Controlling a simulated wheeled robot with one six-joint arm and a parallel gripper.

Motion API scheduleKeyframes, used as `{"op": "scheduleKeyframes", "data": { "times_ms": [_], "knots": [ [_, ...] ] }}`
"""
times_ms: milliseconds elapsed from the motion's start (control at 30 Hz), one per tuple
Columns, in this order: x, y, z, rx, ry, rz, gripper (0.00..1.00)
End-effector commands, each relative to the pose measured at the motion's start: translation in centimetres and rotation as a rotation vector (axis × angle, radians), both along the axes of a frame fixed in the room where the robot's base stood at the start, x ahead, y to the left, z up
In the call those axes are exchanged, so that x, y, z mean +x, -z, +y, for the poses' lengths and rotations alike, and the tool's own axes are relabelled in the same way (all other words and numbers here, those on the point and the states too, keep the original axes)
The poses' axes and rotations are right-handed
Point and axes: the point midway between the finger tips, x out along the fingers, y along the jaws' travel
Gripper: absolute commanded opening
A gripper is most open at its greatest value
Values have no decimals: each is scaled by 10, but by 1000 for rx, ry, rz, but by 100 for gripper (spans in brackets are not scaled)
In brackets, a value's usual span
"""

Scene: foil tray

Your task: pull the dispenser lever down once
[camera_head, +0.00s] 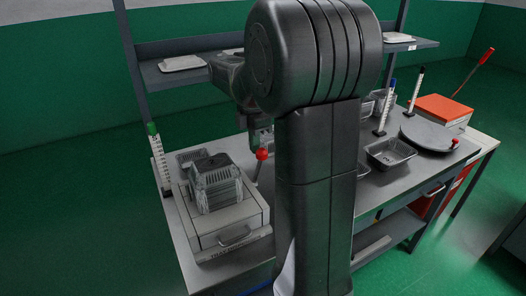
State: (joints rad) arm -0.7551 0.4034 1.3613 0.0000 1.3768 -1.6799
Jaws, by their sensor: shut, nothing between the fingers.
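A grey dispenser box (231,222) with a front handle and a ribbed, see-through hopper (216,182) on top stands at the left of the table. A lever with a red ball knob (262,154) rises at its right side, on a thin, slightly tilted rod. My gripper (260,137) is just above the knob in this view, shut and empty. It is small and partly hidden by my arm, and I cannot tell whether it touches the knob.
Foil trays (390,153) stand right of my arm, beside a round dark plate (429,134) with a red knob. An orange-topped box (439,109) and a long red-handled lever (482,63) are at the far right. A shelf (160,72) runs behind. My arm hides the table's middle.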

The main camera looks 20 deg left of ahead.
Motion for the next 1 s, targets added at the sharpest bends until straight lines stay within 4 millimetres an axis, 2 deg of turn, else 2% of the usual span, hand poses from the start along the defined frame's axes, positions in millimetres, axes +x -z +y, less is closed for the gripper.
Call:
{"op": "scheduleKeyframes", "data": {
  "times_ms": [1000],
  "knots": [
    [-22, 6, -26, 0, 1, 0, 0]
  ]
}}
